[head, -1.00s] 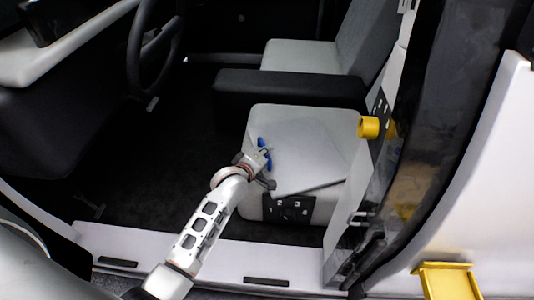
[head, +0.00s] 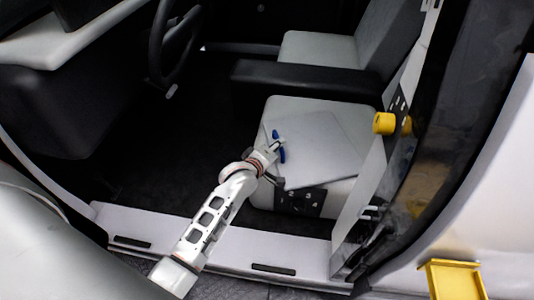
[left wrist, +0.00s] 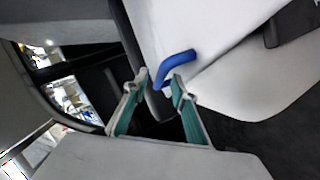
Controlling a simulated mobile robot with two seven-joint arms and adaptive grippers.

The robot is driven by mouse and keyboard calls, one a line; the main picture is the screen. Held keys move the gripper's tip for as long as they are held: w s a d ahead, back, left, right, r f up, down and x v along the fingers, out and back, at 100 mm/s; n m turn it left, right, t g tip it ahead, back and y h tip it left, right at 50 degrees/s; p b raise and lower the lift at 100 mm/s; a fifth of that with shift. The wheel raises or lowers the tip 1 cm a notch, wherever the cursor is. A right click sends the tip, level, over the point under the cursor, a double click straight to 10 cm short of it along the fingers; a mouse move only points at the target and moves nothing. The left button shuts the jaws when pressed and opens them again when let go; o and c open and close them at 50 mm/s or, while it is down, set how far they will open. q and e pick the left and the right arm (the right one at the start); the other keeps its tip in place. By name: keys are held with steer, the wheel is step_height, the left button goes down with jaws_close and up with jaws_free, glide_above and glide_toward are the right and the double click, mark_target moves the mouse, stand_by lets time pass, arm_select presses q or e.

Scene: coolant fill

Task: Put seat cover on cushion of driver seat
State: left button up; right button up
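The driver seat cushion (head: 350,118) is a pale block inside the door opening. The seat cover (head: 318,150) is a light grey flat sheet lying on it, turned at an angle, its near edge toward the cushion's front. A blue handle (head: 281,154) is at the cover's left edge. My left gripper (head: 272,147) is at this handle. In the left wrist view, the left gripper's fingers (left wrist: 161,78) are apart, with one end of the blue handle (left wrist: 178,64) between or just beyond the tips; contact is unclear. My right gripper is not in view.
A black console (head: 300,80) separates this seat from the far seat (head: 318,48). The steering wheel (head: 172,45) is at upper left. The door pillar (head: 455,130) with a yellow knob (head: 384,123) stands close on the right. The white sill (head: 220,245) runs in front. The dark floor left of the cushion is clear.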

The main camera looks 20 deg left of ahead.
arm_select(q)
steer(key=p+v, duration=0.2)
steer(key=v, duration=0.6)
steer(key=s+d+f+m+g, duration=0.1)
steer(key=s+f+m, duration=0.2)
steer(key=s, duration=0.6)
steer(key=s+d+f+m+g+h, duration=0.1)
steer(key=s+f+m, duration=0.2)
steer(key=s+m, duration=0.5)
steer(key=s+d+f+m+h, duration=0.1)
steer(key=s+f+m, duration=0.2)
steer(key=s+m, duration=0.3)
steer(key=s, duration=0.5)
steer(key=shift+s+d+g, duration=0.3)
steer(key=shift+d+g, duration=0.05)
steer(key=shift+g, duration=0.05)
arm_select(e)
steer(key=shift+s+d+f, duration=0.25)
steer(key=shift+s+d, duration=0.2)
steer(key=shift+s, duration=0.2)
